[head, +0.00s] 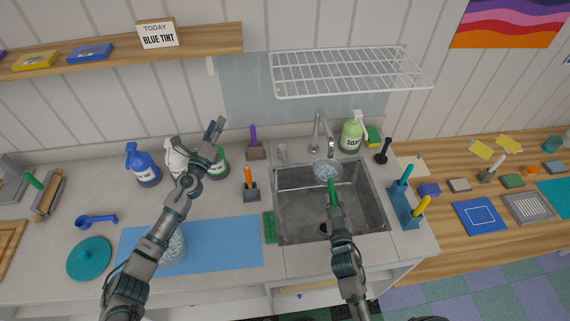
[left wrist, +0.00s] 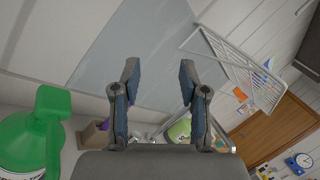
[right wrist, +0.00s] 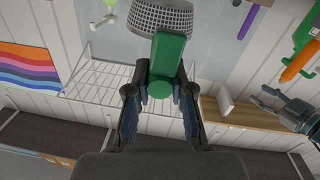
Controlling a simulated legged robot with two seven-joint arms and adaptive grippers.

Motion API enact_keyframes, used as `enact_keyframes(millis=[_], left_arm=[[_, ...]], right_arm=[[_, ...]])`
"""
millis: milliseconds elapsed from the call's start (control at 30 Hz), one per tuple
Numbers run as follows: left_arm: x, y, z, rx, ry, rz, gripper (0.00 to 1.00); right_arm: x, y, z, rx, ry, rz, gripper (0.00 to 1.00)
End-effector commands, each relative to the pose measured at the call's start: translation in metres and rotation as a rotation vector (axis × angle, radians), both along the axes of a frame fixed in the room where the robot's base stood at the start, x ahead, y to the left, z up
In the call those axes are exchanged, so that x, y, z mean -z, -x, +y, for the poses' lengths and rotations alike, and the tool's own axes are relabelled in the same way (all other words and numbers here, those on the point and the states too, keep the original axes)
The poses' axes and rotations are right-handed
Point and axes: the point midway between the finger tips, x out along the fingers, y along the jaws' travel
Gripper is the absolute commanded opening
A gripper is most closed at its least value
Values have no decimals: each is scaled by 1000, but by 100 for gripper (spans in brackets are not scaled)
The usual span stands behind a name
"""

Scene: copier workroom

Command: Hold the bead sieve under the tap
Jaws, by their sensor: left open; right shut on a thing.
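The bead sieve (head: 326,171) is a round mesh bowl with a green handle (head: 333,192), held over the grey sink basin (head: 295,208). Pale bits show in its bowl. My right gripper (head: 334,203) is shut on the green handle; the handle (right wrist: 168,55) and mesh bowl (right wrist: 160,18) also show in the right wrist view. The metal tap (head: 318,128) stands at the back of the sink, its spout close above the sieve; I cannot tell whether water runs. My left gripper (head: 213,130) is open and empty, raised over the counter left of the sink, also seen in the left wrist view (left wrist: 160,85).
Spray bottles (head: 141,165) stand at the back left, near my left arm. A green soap bottle (head: 352,133) is right of the tap. A white wire rack (head: 350,72) hangs above the sink. A blue mat (head: 225,245) and teal lid (head: 89,258) lie at the front left.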

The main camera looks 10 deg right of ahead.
Motion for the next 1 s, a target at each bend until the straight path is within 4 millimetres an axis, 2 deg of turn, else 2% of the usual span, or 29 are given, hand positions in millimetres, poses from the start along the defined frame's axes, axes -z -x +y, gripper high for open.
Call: enact_keyframes(millis=[33,167,300,367,400,433,567,600,733,833,1000], left_arm=[[-6,10,-31,33,-65,-48,43],[-16,40,-103,96,-234,-180,43],[-20,80,-178,139,-386,-320,43],[-17,98,-211,135,-434,-356,43],[-9,108,-232,111,-454,-345,43],[1,109,-240,79,-461,-309,43],[59,102,-243,-72,-495,-60,43],[78,101,-240,-114,-515,22,43],[133,107,-226,-223,-592,245,43],[160,115,-216,-275,-644,354,43],[181,121,-209,-312,-691,436,43]], right_arm=[[0,0,0,0,0,-1,0],[0,0,0,0,0,-1,0],[0,0,0,0,0,-1,0],[0,0,0,0,0,-1,0],[0,0,0,0,0,-1,0],[0,0,0,0,0,-1,0],[0,0,0,0,0,0,0],[0,0,0,0,0,0,0],[0,0,1,0,1,0,0],[-1,0,2,0,1,-1,0],[-1,0,2,0,2,-1,0]])
